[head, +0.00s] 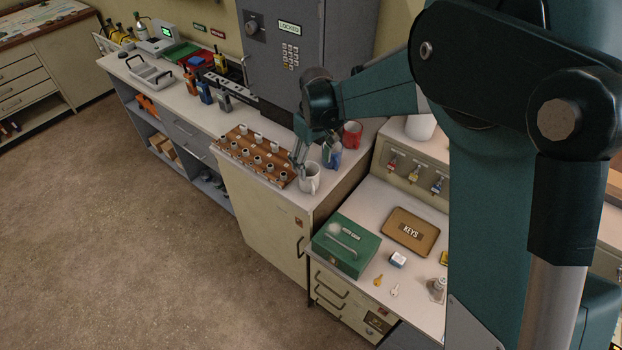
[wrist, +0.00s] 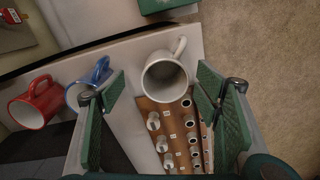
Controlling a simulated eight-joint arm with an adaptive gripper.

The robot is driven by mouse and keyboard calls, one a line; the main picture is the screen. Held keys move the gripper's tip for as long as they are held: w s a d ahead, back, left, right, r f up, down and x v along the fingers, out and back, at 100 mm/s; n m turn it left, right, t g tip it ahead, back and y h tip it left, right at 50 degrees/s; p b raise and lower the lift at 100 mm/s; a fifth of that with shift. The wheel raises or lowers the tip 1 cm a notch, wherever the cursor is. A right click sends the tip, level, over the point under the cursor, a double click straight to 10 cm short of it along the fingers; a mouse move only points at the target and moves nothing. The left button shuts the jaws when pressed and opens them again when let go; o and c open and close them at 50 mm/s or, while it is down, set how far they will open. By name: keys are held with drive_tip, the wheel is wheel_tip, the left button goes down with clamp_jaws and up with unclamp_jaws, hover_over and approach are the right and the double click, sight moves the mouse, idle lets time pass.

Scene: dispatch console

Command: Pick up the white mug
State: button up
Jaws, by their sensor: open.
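The white mug (head: 310,178) stands upright near the front edge of the counter in the head view. In the wrist view the white mug (wrist: 164,77) shows from above, its opening facing the camera and its handle pointing up and right. My gripper (head: 298,158) is just above and beside the mug in the head view. In the wrist view my gripper (wrist: 160,90) is open, with one green finger pad on each side of the mug in the picture. I see no clear contact between the pads and the mug.
A blue mug (wrist: 88,84) and a red mug (wrist: 36,102) stand beside the white mug; the blue one is close to a finger. A wooden rack (head: 253,155) with several pegs adjoins it. A green box (head: 346,245) sits on the lower desk. A grey locker (head: 290,50) stands behind.

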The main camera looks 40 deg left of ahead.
sight(310, 180)
drive_tip(key=shift+s+a+f, duration=0.3)
drive_tip(key=shift+a+f, duration=0.1)
drive_tip(key=shift+a, duration=0.1)
drive_tip(key=shift+f, duration=0.1)
drive_tip(key=shift+f, duration=1.2)
drive_tip(key=shift+f, duration=0.1)
drive_tip(key=shift+d+f+p, duration=0.1)
drive_tip(key=shift+f+p, duration=0.25)
drive_tip(key=shift+f, duration=2.15)
drive_tip(key=shift+c, duration=0.3)
drive_tip(key=c, duration=1.1)
